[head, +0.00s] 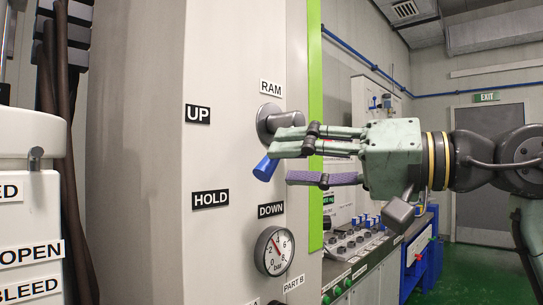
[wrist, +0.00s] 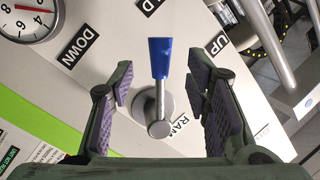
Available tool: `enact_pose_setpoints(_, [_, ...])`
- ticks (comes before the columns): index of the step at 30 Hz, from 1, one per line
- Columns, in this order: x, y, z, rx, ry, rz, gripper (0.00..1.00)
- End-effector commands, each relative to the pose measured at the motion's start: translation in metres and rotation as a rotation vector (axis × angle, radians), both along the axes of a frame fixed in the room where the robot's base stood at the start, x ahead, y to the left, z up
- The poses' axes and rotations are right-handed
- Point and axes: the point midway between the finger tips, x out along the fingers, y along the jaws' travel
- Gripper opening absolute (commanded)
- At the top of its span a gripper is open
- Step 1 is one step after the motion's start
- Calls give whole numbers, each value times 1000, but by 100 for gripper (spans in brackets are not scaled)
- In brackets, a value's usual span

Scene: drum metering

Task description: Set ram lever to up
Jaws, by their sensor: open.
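The ram lever has a round grey hub (head: 268,118) on the pale panel and a blue-tipped handle (head: 265,168). In the head view the handle slants down and left from the hub. In the wrist view the blue handle (wrist: 160,57) points towards the partly cut-off HOLD label (wrist: 152,6). The UP label (head: 198,114) is left of the hub. My gripper (head: 284,160) is open at the lever; in the wrist view its fingers (wrist: 160,80) stand either side of the handle with gaps. In the head view the upper finger covers part of the hub.
The HOLD label (head: 210,199) and DOWN label (head: 270,210) are below the lever. A pressure gauge (head: 273,251) sits under DOWN. A green strip (head: 315,100) edges the panel. A console with blue-topped switches (head: 355,240) stands behind right. Dark hoses (head: 68,110) hang at left.

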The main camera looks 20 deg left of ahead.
Motion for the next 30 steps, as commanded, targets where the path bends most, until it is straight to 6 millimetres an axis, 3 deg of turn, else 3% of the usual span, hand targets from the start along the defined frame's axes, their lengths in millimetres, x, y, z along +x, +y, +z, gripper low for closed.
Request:
enact_pose_setpoints(7, [2, 35, 1, 1, 0, 2, 44])
enact_pose_setpoints(19, [3, 43, 0, 2, 2, 2, 44])
enact_pose_setpoints(30, [3, 42, 0, 2, 2, 2, 19])
